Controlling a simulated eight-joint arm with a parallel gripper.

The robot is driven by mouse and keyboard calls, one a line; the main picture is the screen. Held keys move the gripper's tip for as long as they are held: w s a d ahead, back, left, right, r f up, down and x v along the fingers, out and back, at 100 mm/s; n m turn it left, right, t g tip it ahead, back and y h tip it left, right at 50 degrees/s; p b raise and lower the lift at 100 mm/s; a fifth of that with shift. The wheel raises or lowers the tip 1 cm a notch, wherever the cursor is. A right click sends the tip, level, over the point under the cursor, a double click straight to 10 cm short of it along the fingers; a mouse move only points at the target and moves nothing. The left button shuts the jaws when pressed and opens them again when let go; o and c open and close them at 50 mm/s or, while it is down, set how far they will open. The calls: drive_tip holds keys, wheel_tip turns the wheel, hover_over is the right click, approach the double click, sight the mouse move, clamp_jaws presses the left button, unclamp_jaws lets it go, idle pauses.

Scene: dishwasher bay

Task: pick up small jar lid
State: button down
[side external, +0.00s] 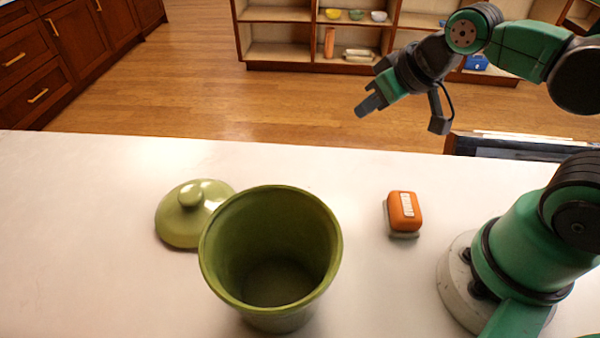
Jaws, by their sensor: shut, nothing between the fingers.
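A green jar lid (183,222) with a round knob on top rests on the white counter, to the left of the jar. The open green jar (318,255) stands upright in front, and its rim hides the lid's right edge. Its inside looks empty. My gripper (366,107) is shut and empty. It is raised at the upper right of the picture, well apart from the lid and the jar, and points down and to the left.
An orange box-like item (404,208) sits on a greyish piece on the counter (90,270), right of the jar. The counter's left side is clear. A shelf (280,51) with bowls and wooden drawers (35,90) stand beyond the floor.

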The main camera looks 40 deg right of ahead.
unclamp_jaws()
drive_tip(key=n+g+y, duration=0.1)
drive_tip(key=n+g, duration=0.3)
hover_over(190, 193)
drive_tip(key=s, duration=0.1)
drive_tip(key=f, duration=0.5)
drive_tip(key=shift+s+d+f, duration=0.15)
drive_tip(key=shift+d+f, duration=0.2)
drive_tip(key=shift+f, duration=0.05)
drive_tip(key=shift+a+f+n, duration=0.15)
drive_tip(key=shift+f+n, duration=0.15)
drive_tip(key=shift+f, duration=0.05)
drive_tip(key=shift+x, duration=2.55)
